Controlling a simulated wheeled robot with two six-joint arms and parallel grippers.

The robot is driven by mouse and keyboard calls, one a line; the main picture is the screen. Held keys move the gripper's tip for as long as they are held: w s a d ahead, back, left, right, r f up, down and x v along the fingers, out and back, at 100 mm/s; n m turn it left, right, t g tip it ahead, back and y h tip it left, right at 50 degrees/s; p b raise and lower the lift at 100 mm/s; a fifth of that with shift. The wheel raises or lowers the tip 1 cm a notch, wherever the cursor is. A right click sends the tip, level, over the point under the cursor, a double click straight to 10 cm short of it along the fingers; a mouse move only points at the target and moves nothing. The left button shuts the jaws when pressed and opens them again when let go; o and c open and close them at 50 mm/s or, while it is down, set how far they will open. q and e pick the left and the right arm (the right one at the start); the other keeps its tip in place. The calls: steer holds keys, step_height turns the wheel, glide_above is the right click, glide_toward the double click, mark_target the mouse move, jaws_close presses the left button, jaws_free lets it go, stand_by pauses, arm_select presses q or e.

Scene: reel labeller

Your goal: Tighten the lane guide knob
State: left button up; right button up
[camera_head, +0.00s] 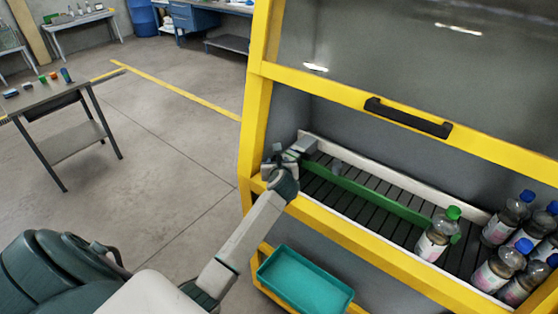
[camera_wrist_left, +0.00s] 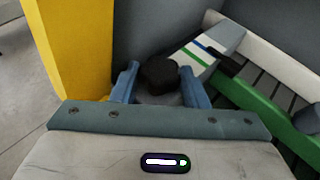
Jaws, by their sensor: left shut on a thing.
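The lane guide knob (camera_wrist_left: 159,75) is a black knob in the left wrist view, between the two blue fingers of my left gripper (camera_wrist_left: 160,86). The fingers are shut on it. In the head view my left gripper (camera_head: 287,158) is at the left end of the lane, inside the yellow frame, and hides the knob there. The green lane guide (camera_head: 365,192) runs along the dark slatted lane, and its near end also shows in the left wrist view (camera_wrist_left: 262,115). A light bracket with coloured stripes (camera_wrist_left: 205,55) sits just beyond the knob. My right gripper is not in view.
A bottle with a green cap (camera_head: 437,235) stands at the guide's right end. Several blue-capped bottles (camera_head: 505,220) stand further right. The yellow frame (camera_head: 254,110) borders the opening, with a raised clear door with a black handle (camera_head: 408,117) above. A teal tray (camera_head: 305,281) is below.

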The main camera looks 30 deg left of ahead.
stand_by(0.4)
arm_select(q)
steer(key=o, duration=1)
steer(key=shift+s, duration=0.1)
steer(key=b+v, duration=0.4)
steer(key=v, duration=0.5)
steer(key=shift+s+d, duration=0.15)
steer(key=shift+s, duration=0.15)
steer(key=shift+s+d+r, duration=0.25)
steer(key=shift+s+r, duration=0.05)
steer(key=shift+s, duration=0.1)
